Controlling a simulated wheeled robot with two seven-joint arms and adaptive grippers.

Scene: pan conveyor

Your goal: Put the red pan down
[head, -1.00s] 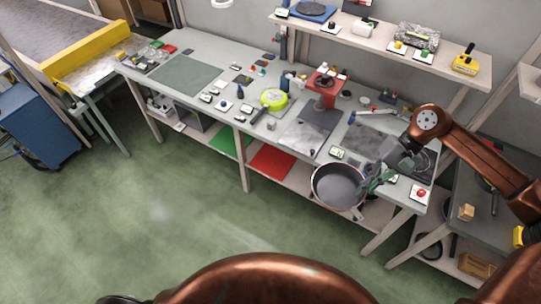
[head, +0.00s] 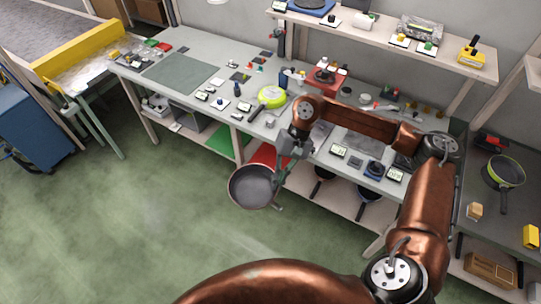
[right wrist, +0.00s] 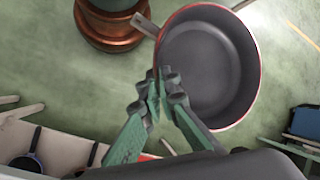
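The red pan (head: 254,188) is a deep dark pan with a thin red rim. It hangs in the air in front of the workbench, over the green floor. My right gripper (head: 281,172) is at the pan's right side and is shut on it. In the right wrist view the fingers (right wrist: 163,88) meet at the pan's edge (right wrist: 211,70), and a grey handle stub sticks out at the upper left of the pan. The exact grip spot is partly hidden by the fingers. My left gripper is not in view.
The workbench (head: 215,68) carries a grey-green mat, a lime pan (head: 271,96) and many small items. Below it, a red mat (head: 263,154) and a green mat (head: 223,147) lie on the lower shelf. Another green-rimmed pan (head: 505,171) sits at right. The floor in front is clear.

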